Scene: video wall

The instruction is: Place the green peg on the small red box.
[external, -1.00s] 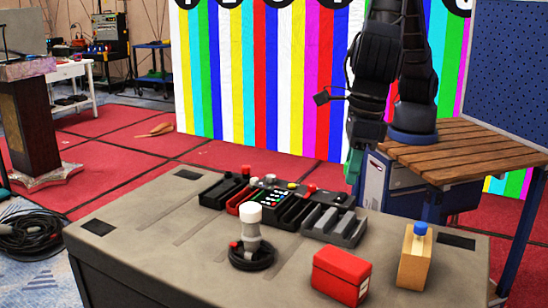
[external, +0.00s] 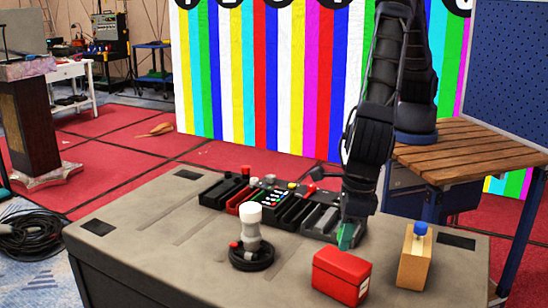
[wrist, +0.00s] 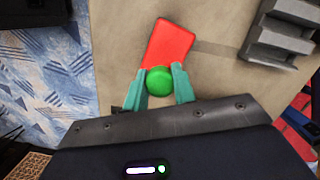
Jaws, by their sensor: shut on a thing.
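The small red box (external: 341,277) sits on the grey table near its front edge, right of the middle. It also shows in the wrist view (wrist: 168,42), just beyond my fingertips. My gripper (external: 346,236) hangs over the table behind the box in the external view, with teal fingers pointing down. In the wrist view my gripper (wrist: 160,84) is shut on the green peg (wrist: 159,80), seen from its round end. The peg overlaps the near edge of the red box there; the height between them cannot be told. The peg is hard to separate from the fingers in the external view.
A wooden block with a blue knob (external: 415,258) stands right of the red box. A black-based joystick (external: 251,240) stands to its left. A dark rack of modules and buttons (external: 285,208) lies behind. The table's left part is mostly clear.

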